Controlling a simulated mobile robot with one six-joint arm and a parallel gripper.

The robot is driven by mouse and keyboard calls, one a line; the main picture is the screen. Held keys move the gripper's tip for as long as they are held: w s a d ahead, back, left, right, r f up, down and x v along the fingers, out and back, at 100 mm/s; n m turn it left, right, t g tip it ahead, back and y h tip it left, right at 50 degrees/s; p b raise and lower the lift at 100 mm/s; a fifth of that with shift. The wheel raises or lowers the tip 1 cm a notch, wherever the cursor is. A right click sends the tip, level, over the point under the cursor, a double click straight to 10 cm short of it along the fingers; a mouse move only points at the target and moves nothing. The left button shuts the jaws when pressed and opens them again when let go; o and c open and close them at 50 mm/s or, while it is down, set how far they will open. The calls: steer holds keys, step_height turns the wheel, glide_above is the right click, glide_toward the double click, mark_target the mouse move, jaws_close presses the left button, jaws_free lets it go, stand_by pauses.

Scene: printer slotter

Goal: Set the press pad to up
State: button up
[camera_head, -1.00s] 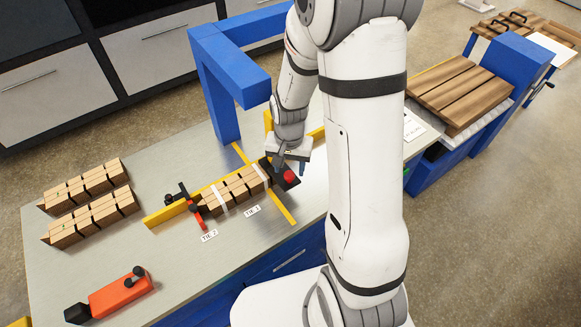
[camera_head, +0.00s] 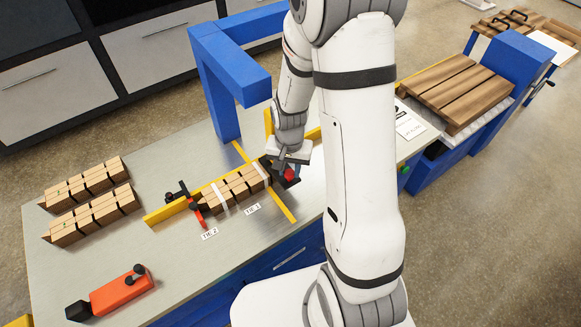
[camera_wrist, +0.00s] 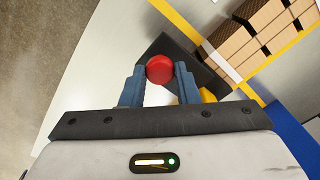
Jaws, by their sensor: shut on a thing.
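A dark plate with a round red knob (camera_head: 290,173), which I take to be the press pad (camera_head: 296,182), sits at the right end of a strapped bundle of wooden blocks (camera_head: 236,188) on the bench. My gripper (camera_head: 285,166) points down onto the knob. In the wrist view the blue fingers of my gripper (camera_wrist: 160,84) are shut on the red knob (camera_wrist: 160,69), one on each side. The dark plate (camera_wrist: 178,50) shows behind the knob, close to the bundle. The arm hides part of the plate in the head view; its height is hard to judge.
A blue frame (camera_head: 216,85) stands behind the bundle. A yellow rail (camera_head: 166,212) and a red-and-black clamp (camera_head: 193,204) are at the bundle's left. Two more bundles (camera_head: 92,213) and an orange tool (camera_head: 122,292) lie further left. The front middle of the bench is clear.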

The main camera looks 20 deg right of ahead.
jaws_close()
step_height(320, 180, up, 8)
steer(key=p, duration=0.3)
steer(key=shift+f, duration=0.1)
steer(key=o, duration=0.9)
jaws_free()
steer(key=shift+p, duration=0.3)
